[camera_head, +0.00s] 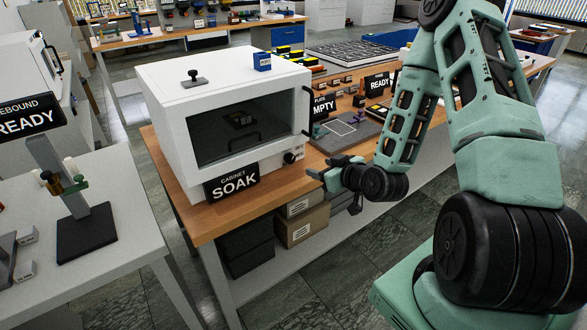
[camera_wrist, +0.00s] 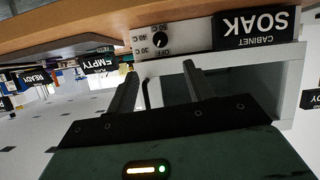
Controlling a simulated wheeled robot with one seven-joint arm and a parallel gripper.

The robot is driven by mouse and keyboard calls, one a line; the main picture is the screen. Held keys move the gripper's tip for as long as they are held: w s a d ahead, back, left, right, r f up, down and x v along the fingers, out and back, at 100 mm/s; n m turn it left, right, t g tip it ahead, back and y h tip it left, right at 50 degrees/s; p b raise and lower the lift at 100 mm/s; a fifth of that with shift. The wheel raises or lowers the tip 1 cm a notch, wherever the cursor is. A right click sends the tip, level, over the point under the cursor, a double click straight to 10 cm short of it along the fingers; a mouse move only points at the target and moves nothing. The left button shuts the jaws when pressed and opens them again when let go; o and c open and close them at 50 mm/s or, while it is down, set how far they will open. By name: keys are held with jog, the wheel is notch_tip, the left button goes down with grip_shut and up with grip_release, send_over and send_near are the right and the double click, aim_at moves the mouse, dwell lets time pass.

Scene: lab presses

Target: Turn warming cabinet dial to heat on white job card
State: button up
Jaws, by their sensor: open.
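The warming cabinet (camera_head: 225,115) is a white box with a dark window, standing on the wooden bench. Its small black dial (camera_head: 290,157) is at the lower right of its front. In the wrist view, which is upside down, the dial (camera_wrist: 160,40) sits on a white plate with OFF and temperature marks; its exact setting is too small to tell. My gripper (camera_head: 318,180) is open and empty, in front of the dial and to its right in the head view. In the wrist view my gripper (camera_wrist: 160,70) points towards the dial without touching it. I cannot make out a white job card.
A black SOAK sign (camera_head: 232,181) leans at the cabinet's front, left of the dial. The cabinet door handle (camera_head: 306,111) is above the dial. An EMPTY sign (camera_head: 322,110) and a grey pad (camera_head: 346,131) are to the right. Cardboard boxes (camera_head: 302,226) sit below the bench.

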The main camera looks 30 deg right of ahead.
aim_at(292, 160)
jog(key=p+x, duration=0.1)
jog(key=x, duration=1.4)
jog(key=shift+w+a+f, duration=0.1)
jog(key=shift+w+f, duration=0.05)
jog(key=c, duration=1)
